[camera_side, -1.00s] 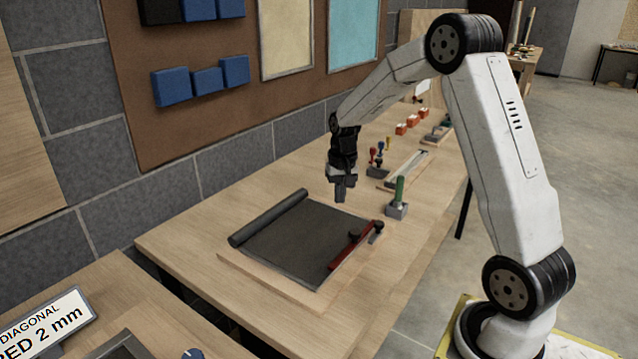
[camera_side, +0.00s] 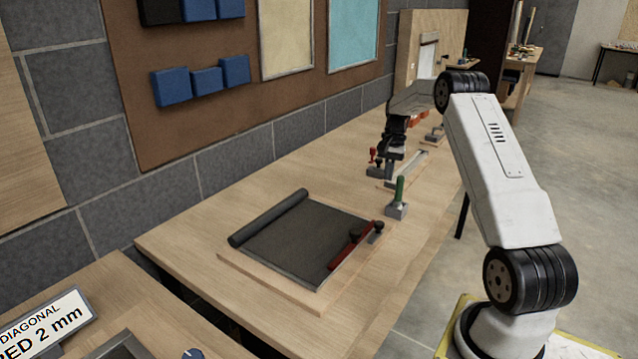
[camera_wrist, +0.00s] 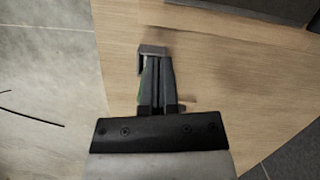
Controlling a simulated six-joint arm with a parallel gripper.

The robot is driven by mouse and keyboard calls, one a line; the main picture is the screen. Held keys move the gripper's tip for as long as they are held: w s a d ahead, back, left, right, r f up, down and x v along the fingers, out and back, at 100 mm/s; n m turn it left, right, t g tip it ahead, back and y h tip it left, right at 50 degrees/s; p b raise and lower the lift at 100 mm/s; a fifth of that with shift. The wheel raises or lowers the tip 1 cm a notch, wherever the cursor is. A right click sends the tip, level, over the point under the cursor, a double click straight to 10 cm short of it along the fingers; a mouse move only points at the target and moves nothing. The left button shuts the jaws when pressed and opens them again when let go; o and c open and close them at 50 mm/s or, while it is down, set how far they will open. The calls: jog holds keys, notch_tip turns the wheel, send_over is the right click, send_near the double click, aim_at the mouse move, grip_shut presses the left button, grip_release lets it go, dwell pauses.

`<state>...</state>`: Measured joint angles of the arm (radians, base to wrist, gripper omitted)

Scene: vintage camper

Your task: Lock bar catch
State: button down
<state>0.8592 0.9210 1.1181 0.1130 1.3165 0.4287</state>
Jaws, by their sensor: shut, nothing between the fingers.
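A red bar (camera_side: 345,250) lies along the right edge of a dark sheet (camera_side: 290,240) on a wooden board (camera_side: 275,284). A black knob (camera_side: 353,231) sits near its far end, beside a small grey catch piece (camera_side: 377,233). I cannot tell whether the catch is engaged. My gripper (camera_side: 388,168) is shut and empty, well beyond the bar towards the back of the bench. In the wrist view my gripper (camera_wrist: 157,64) points over the wood near a grey block (camera_wrist: 151,49); the bar and catch are not clearly visible there.
The bench front left (camera_side: 190,240) is clear.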

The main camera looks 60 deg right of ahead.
aim_at(376, 223)
jog(key=shift+s+d, duration=0.2)
jog(key=shift+d, duration=0.1)
jog(key=shift+f, duration=0.15)
jog(key=x, duration=1)
jog(key=shift+a, duration=0.4)
jog(key=shift+s+a, duration=0.2)
jog(key=shift+a, duration=0.55)
jog(key=shift+s+a, duration=0.25)
jog(key=shift+a, duration=0.55)
jog(key=shift+a, duration=1.8)
